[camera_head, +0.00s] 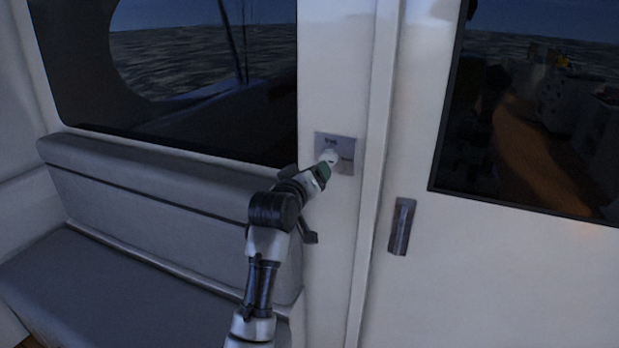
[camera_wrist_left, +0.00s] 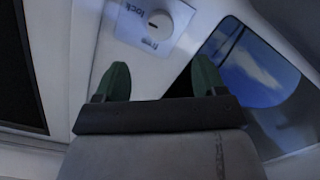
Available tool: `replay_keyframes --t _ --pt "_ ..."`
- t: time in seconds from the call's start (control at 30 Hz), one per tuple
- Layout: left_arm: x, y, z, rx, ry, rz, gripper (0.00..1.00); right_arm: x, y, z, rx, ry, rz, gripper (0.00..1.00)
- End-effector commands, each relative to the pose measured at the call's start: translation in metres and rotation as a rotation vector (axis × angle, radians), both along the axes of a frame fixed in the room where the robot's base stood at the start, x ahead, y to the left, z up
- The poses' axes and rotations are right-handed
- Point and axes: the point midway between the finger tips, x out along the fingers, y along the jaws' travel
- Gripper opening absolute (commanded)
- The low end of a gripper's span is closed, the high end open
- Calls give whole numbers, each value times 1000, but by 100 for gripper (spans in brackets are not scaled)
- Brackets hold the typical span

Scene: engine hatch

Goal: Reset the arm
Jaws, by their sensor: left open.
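My left arm reaches up from the bottom of the head view. Its gripper (camera_head: 325,168) is at a small metal plate (camera_head: 349,150) with a pale knob on the white wall pillar. In the left wrist view, the two green fingers of my left gripper (camera_wrist_left: 161,82) are apart with nothing between them. The plate (camera_wrist_left: 178,43) lies beyond the fingertips there, with a round white knob (camera_wrist_left: 160,20) and the word "lock" on it. In the head view the gripper partly covers the knob, and I cannot tell whether they touch. My right gripper is in neither view.
A grey cushioned bench (camera_head: 130,285) with a backrest stands at the left under a dark window (camera_head: 200,60). Right of the pillar is a white door (camera_head: 500,270) with a dark handle (camera_head: 402,226) and a dark glass pane (camera_head: 540,110).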

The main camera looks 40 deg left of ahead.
Motion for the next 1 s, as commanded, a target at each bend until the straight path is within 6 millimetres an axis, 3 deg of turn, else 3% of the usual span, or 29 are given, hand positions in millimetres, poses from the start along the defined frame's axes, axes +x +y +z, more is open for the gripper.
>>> replay_keyframes --t 0.33,0.47,0.57,0.77,0.87,1.0 --pt "1 -1 -3 1 5 -2 70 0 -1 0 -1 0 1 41" --pt "10 -7 -37 14 69 -18 70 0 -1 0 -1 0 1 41" --pt "20 -18 -95 41 173 -46 70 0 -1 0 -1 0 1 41" --pt "13 -49 -245 118 425 -130 70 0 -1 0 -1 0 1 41" --pt "-8 -65 -318 159 544 -177 70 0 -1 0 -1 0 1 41" --pt "-54 -87 -414 213 704 -253 70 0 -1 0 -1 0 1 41"
